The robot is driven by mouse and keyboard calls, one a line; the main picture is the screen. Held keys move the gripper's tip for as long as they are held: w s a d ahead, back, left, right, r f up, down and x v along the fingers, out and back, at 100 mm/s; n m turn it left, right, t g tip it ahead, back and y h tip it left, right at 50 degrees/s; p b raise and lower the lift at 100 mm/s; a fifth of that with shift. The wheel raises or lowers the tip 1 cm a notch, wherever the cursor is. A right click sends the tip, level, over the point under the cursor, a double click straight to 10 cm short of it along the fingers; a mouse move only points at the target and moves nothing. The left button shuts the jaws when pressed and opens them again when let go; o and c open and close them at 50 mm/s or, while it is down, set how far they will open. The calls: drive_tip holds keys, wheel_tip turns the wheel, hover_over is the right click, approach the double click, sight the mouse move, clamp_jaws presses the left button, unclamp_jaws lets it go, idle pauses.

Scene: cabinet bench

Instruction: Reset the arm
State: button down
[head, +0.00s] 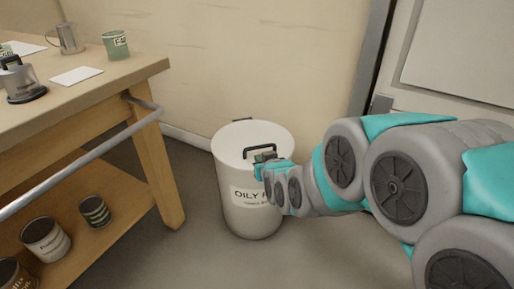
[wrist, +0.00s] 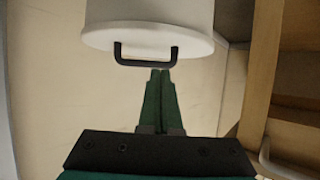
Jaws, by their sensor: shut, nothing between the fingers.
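My arm reaches in from the right in the head view, and my gripper (head: 265,155) is at the lid of a white bin. In the wrist view my gripper (wrist: 160,72) has its two green fingers together with nothing between them. The white bin (head: 240,212) stands on the floor and its label reads "OILY", the rest hidden by my arm. Its lid (head: 232,140) is on, with a black handle (wrist: 146,60). In the wrist view the fingertips are just by the handle; I cannot tell whether they touch it.
A wooden bench (head: 120,80) stands at the left with a metal rail (head: 80,165) along its front. On top are a glass mug (head: 68,38), a green jar (head: 115,45) and a metal pot (head: 20,85). Cans (head: 45,240) stand on its lower shelf. A wall is behind the bin.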

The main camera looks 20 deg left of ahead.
drive_tip(key=s+d+f+m+g+h, duration=0.1)
drive_tip(key=s+d+m+g+h, duration=0.15)
drive_tip(key=s+d, duration=0.6)
drive_tip(key=s+d+f+m+g+h, duration=0.1)
drive_tip(key=s+d+f+g+h, duration=0.3)
drive_tip(key=d, duration=0.7)
drive_tip(key=s+d+r+m+g, duration=0.1)
drive_tip(key=s+d+g, duration=0.1)
drive_tip(key=s+d, duration=0.65)
drive_tip(key=s+d+r+m+g+h, duration=0.1)
drive_tip(key=s+d+g, duration=0.1)
drive_tip(key=s+d, duration=0.35)
drive_tip(key=s+d+r+m+g, duration=0.2)
drive_tip(key=s+d, duration=0.1)
drive_tip(key=s, duration=0.5)
wheel_tip(320, 180, up, 12)
drive_tip(key=p, duration=1.1)
drive_tip(key=shift+a+p, duration=0.3)
